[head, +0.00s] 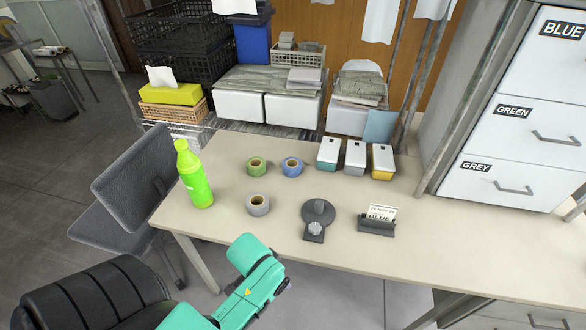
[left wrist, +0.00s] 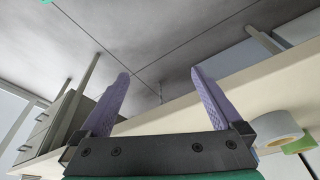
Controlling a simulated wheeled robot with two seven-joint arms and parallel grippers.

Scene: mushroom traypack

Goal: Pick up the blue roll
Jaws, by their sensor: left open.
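The blue roll (head: 283,172) lies flat on the table, right of a green roll (head: 249,172) and behind a grey roll (head: 251,210). My left arm comes in from the bottom of the head view, in front of the table edge; its fingers cannot be made out there. In the left wrist view my left gripper (left wrist: 160,75) is open, its two purple fingers apart with nothing between them. The grey roll (left wrist: 275,127) and the green roll (left wrist: 301,145) show at the right there, outside the fingers. The blue roll is not clearly visible in that view. My right gripper is not in view.
A green bottle (head: 194,178) stands at the table's left end. Several lidded containers (head: 355,155) stand behind right of the rolls. A dark grey device (head: 317,212) and a card holder (head: 376,225) stand to the right. The table's right part is clear.

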